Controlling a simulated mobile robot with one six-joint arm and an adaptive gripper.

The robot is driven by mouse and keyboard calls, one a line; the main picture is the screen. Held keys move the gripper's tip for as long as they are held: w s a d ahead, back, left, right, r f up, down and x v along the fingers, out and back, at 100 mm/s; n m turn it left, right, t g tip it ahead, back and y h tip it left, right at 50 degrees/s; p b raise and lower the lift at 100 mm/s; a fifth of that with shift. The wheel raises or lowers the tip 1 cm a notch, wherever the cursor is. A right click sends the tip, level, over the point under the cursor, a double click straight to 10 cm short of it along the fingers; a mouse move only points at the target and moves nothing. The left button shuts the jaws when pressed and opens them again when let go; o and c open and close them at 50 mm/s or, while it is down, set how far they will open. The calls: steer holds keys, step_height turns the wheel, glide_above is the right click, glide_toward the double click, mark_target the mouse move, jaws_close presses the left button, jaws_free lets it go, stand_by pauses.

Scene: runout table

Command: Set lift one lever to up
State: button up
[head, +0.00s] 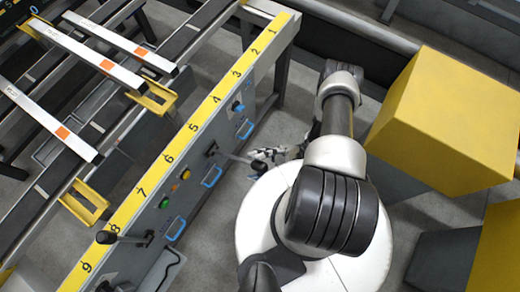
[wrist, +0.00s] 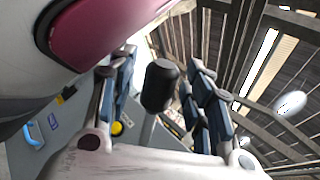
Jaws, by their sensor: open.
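A lever (head: 236,157) with a grey shaft sticks out from the side panel of the runout table, near the 5 and 6 marks. Its black knob (wrist: 160,88) shows in the wrist view between my two fingers, with visible gaps on both sides. My gripper (head: 270,158) is open around the knob's end of the lever; in the head view the knob blends with the fingers. A second black-knobbed lever (head: 125,238) stands further along the panel near the 8 mark. I cannot read labels showing which one is lift one.
The panel has blue handles (head: 212,177), a green button (head: 173,188), a yellow button (head: 186,174) and a blue knob (head: 238,106). A yellow numbered strip (head: 190,130) runs along the table edge. A large yellow box (head: 440,120) stands right of my arm.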

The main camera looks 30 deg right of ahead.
steer(key=shift+r, duration=0.15)
step_height(320, 180, up, 10)
steer(key=shift+f, duration=0.1)
steer(key=shift+c, duration=0.3)
